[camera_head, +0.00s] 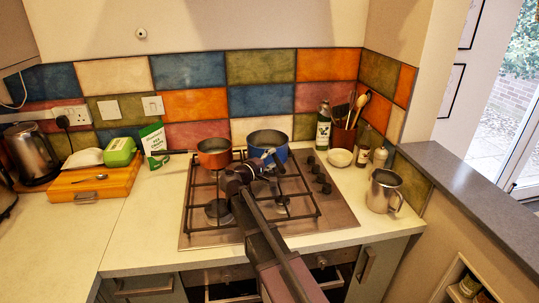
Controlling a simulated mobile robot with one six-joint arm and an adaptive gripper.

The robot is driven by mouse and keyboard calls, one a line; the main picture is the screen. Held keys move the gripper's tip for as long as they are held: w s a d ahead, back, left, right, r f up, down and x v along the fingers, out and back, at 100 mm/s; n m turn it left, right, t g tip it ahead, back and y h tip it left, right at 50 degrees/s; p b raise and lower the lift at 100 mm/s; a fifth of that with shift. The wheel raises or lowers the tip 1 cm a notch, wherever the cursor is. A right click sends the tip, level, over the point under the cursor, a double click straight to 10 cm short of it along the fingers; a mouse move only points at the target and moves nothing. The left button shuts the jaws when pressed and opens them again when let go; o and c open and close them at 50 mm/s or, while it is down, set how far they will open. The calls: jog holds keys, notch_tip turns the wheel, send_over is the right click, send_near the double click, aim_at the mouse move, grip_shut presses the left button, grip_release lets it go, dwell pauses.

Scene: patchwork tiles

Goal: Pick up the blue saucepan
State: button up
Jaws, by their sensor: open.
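The blue saucepan (282,150) stands upright at the back of the gas hob, right of an orange saucepan (213,153). My gripper (271,158) is open at the front of the blue saucepan and hides part of its lower front wall. I cannot tell whether the fingers touch the pan. The blue saucepan's handle cannot be made out; it may be behind my gripper. The pan's inside looks empty from here.
The hob (325,217) has black grates and knobs (319,177) on its right. A wooden box (95,184) and kettle (32,153) stand left. The left counter front is clear.

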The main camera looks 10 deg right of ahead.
jog(key=shift+x, duration=0.9)
jog(key=shift+r, duration=0.1)
grip_shut()
